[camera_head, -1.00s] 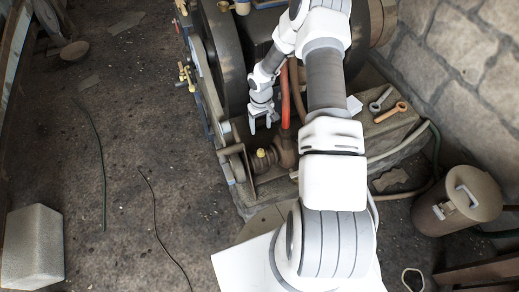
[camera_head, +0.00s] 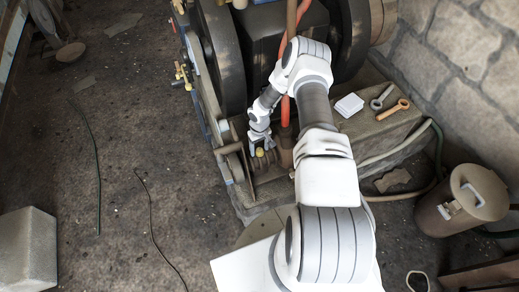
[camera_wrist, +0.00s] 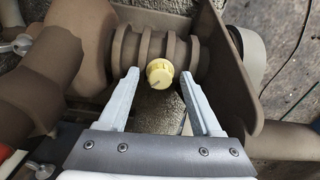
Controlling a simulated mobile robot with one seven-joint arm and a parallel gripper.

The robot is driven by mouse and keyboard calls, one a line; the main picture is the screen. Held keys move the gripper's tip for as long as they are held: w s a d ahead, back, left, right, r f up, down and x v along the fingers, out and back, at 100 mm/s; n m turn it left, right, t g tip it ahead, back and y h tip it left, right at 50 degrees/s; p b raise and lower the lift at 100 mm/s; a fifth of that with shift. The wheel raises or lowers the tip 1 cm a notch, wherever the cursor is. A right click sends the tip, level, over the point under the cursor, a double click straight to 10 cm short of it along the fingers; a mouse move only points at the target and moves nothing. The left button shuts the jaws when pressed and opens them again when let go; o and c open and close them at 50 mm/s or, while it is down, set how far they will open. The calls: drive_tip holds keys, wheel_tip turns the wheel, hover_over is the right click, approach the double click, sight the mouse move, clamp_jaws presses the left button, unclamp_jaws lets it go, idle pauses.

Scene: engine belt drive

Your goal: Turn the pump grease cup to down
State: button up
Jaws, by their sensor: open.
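The pump grease cup is a small yellow knob (camera_wrist: 160,73) on a ribbed brown pump body (camera_wrist: 122,50). In the wrist view it lies between and just beyond the tips of my gripper (camera_wrist: 160,78), whose two grey fingers are spread apart and do not visibly touch it. A mark on the knob's face is too small to read surely. In the head view the yellow cup (camera_head: 259,152) shows right at my gripper (camera_head: 262,146), which is low over the pump. The arm partly hides the pump there.
A large dark flywheel (camera_head: 218,55) and a red hose (camera_head: 285,110) stand close to the arm. A bin (camera_head: 462,205) stands at right. The floor at left is mostly clear.

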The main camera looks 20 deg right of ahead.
drive_tip(key=shift+c, duration=0.2)
clamp_jaws()
